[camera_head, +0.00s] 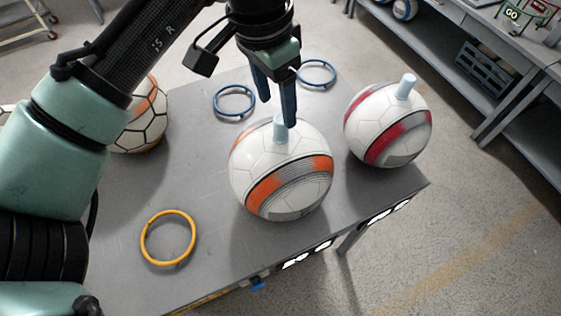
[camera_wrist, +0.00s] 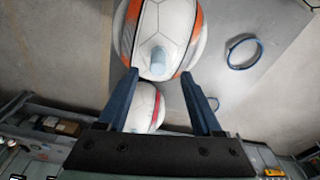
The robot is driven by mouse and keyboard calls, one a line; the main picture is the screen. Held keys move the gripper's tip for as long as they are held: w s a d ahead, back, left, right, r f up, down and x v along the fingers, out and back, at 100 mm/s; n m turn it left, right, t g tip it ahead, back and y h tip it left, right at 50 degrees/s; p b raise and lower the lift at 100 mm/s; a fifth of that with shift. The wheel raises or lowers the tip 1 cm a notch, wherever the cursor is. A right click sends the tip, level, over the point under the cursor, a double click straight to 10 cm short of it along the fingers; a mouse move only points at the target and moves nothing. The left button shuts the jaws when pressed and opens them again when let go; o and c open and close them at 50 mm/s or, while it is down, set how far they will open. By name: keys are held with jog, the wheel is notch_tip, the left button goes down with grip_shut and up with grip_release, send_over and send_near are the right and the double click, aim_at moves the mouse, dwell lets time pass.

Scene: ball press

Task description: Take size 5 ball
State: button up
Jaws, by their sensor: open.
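A white ball with orange and grey bands (camera_head: 281,172) rests on the grey table (camera_head: 205,190), with a pale blue peg (camera_head: 280,130) upright on its top. My gripper (camera_head: 277,108) is above this peg with its two dark blue fingers apart and empty. In the wrist view the same ball (camera_wrist: 180,25) and its peg (camera_wrist: 158,58) lie beyond the fingertips (camera_wrist: 163,76). A white ball with red and grey bands (camera_head: 387,130), also with a peg (camera_head: 406,86), stands to the right. A third ball (camera_head: 142,125) is at left, partly hidden by my arm. No size marking is readable.
A yellow ring (camera_head: 168,211) lies on the table at front left. Two blue rings (camera_head: 234,87) (camera_head: 316,62) lie behind the middle ball. The table's right corner is close to the red-banded ball. A shelf bench (camera_head: 480,80) stands at far right.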

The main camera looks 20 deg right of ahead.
aim_at(280, 119)
jog(key=shift+d+f+p, duration=0.2)
jog(key=shift+f+p, duration=0.3)
jog(key=shift+f, duration=0.95)
jog(key=shift+d+f+p, duration=0.2)
jog(key=shift+f+p, duration=0.25)
jog(key=shift+f, duration=1)
grip_shut()
